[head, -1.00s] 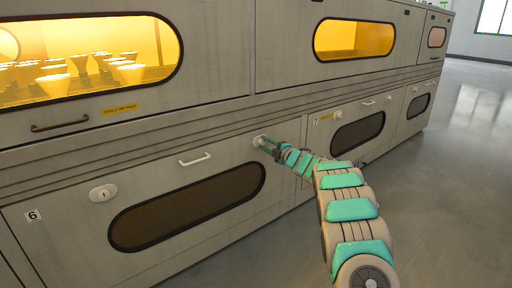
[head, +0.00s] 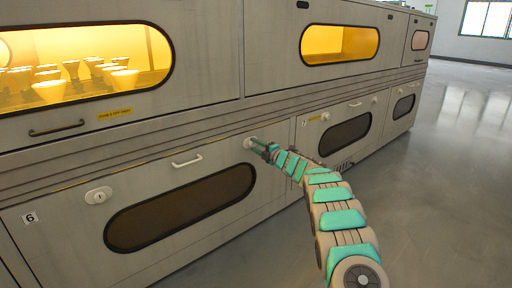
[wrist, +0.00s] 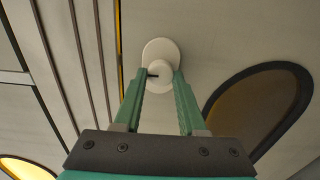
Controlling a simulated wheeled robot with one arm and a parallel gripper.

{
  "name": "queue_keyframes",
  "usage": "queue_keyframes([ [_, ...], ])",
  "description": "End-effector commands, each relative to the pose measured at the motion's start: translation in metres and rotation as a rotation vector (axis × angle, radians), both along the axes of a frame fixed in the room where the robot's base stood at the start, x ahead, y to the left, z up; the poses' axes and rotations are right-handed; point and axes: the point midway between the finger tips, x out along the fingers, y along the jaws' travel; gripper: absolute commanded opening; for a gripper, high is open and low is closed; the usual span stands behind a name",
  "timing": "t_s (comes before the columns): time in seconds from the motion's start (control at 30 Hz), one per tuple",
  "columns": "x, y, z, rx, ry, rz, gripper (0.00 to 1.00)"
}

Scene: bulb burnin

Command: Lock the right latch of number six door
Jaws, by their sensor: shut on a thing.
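The number six door (head: 75,235) is a closed grey lower panel with a "6" label (head: 30,217) at its left end. Its right latch (head: 249,143) is a round white fitting at the door's upper right corner, partly hidden by my gripper (head: 257,146) in the head view. In the wrist view the latch (wrist: 158,50) shows a white round plate with a smaller knob and a dark mark at the knob's left. My gripper (wrist: 160,88) has its two green fingers on either side of the knob, shut on it. The left latch (head: 98,195) is untouched.
A white handle (head: 187,160) sits between the latches, above a dark oval window (head: 180,208). The number seven door (head: 345,130) is to the right. A lit upper window (head: 85,65) shows bulbs inside. The grey floor (head: 440,190) at right is clear.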

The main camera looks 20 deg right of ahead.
Motion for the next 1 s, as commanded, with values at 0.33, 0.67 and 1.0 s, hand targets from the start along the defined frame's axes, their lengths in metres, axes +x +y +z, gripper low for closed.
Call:
queue_keyframes([
  [0.33, 0.000, 0.001, -0.001, -0.001, 0.002, 0.002, 0.67],
  [0.67, -0.001, 0.000, -0.001, 0.000, 0.001, 0.001, 0.70],
  [1.0, -0.026, -0.009, -0.001, 0.001, 0.004, -0.002, 0.70],
])
